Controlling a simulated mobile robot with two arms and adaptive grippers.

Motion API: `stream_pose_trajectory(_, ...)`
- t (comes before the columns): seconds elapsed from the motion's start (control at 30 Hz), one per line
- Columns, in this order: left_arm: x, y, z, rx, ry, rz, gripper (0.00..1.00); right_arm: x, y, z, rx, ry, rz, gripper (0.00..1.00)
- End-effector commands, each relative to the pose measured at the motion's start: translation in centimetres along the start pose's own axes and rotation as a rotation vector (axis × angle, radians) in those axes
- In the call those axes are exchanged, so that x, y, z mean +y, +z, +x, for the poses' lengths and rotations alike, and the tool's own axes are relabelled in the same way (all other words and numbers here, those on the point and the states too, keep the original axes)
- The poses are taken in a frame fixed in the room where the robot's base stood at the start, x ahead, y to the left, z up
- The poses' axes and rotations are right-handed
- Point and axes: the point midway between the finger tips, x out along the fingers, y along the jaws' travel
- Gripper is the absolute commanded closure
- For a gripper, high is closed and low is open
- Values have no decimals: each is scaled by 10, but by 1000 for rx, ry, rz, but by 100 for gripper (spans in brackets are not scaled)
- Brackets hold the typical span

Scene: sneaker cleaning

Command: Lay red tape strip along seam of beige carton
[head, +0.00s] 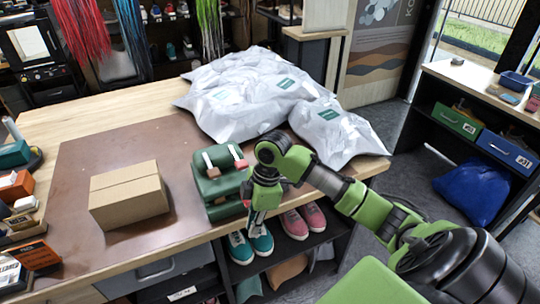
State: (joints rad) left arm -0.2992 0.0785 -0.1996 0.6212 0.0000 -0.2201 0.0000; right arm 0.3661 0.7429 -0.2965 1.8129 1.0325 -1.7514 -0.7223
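The beige carton (130,202) sits closed on the brown mat (95,162) on the workbench. A thin seam line crosses its top from left to right. I cannot make out a red tape strip on the carton or in a gripper. My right gripper (257,218) points down at the bench's front edge, to the right of the carton and clear of it. Its fingers are small and dark against the shelf, so I cannot tell whether they are open or shut. My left gripper is out of view.
Grey-white bags (250,92) fill the back right. Small boxes and tools (18,190) crowd the left edge. Teal shoes (250,243) and pink shoes (303,220) sit below.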

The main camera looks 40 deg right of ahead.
Motion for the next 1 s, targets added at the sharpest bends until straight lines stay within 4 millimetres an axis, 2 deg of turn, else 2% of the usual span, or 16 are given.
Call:
stream_pose_trajectory(0.03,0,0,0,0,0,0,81,22,8,-29,4,2,-25,89)
stream_pose_trajectory(0.2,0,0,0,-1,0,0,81,58,24,-109,71,-18,-104,89)
stream_pose_trajectory(0.3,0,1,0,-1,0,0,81,69,29,-145,116,-16,-135,89)
stream_pose_trajectory(0.43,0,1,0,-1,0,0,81,74,32,-170,151,-15,-157,89)
stream_pose_trajectory(0.53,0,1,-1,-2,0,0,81,74,32,-172,161,-16,-164,89)
stream_pose_trajectory(0.67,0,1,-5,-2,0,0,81,73,30,-159,161,-18,-164,89)
stream_pose_trajectory(1.0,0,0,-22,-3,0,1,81,70,19,-94,160,-19,-163,89)
